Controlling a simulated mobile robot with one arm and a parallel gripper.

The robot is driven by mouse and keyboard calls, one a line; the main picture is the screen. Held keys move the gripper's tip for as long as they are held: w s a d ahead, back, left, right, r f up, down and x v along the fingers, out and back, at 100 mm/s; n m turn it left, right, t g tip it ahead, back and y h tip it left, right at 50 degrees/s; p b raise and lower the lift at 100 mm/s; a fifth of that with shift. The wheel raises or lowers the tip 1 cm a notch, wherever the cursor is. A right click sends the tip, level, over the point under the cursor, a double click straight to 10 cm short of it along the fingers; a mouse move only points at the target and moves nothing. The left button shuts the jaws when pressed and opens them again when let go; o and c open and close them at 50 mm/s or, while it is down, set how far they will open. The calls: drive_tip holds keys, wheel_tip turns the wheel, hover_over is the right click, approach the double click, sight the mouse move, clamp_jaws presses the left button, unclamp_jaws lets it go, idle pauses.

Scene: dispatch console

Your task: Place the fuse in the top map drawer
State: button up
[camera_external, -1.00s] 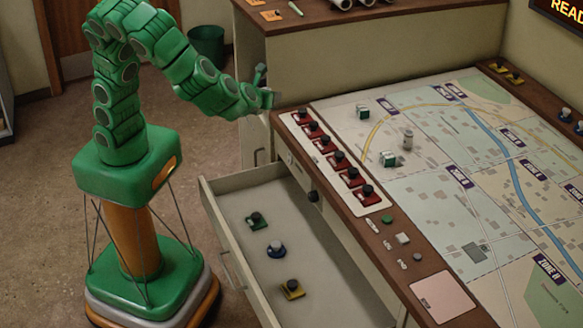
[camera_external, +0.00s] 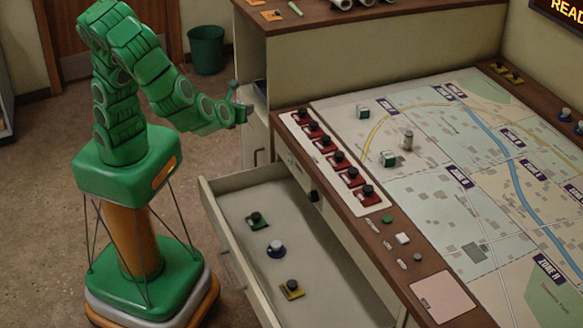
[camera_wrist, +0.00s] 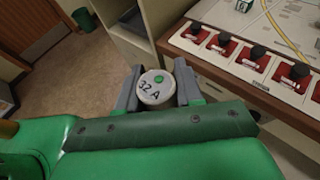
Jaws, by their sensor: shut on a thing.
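The fuse (camera_wrist: 156,90) is a pale cylinder marked "32 A" with a green dot on its end. It sits between the two grey fingers of my gripper (camera_wrist: 157,88) in the wrist view. In the outside view my gripper (camera_external: 243,110) is near the console's left end, beyond the far end of the open drawer; the fuse is hard to make out there. The top map drawer (camera_external: 238,213) is pulled out under the map table.
A row of red switches (camera_external: 339,160) lines the console edge beside the drawer. A raised cabinet (camera_external: 330,65) stands behind. A green bin (camera_external: 206,48) is on the floor at the back.

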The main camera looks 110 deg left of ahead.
wheel_tip(320, 180, down, 28)
hover_over(290, 221)
drive_tip(key=s, duration=0.1)
drive_tip(key=f, duration=0.8)
drive_tip(key=shift+s+d, duration=0.2)
drive_tip(key=shift+d, duration=0.1)
drive_tip(key=shift+w+a+f, duration=0.15)
drive_tip(key=shift+w+f, duration=0.45)
drive_tip(key=shift+f, duration=0.1)
drive_tip(key=shift+w+f, duration=0.15)
drive_tip(key=shift+f, duration=0.3)
drive_tip(key=shift+a+f, duration=0.1)
drive_tip(key=shift+f, duration=1.1)
drive_tip(key=shift+f, duration=0.1)
drive_tip(key=o, duration=1.1)
drive_tip(key=shift+c, duration=0.2)
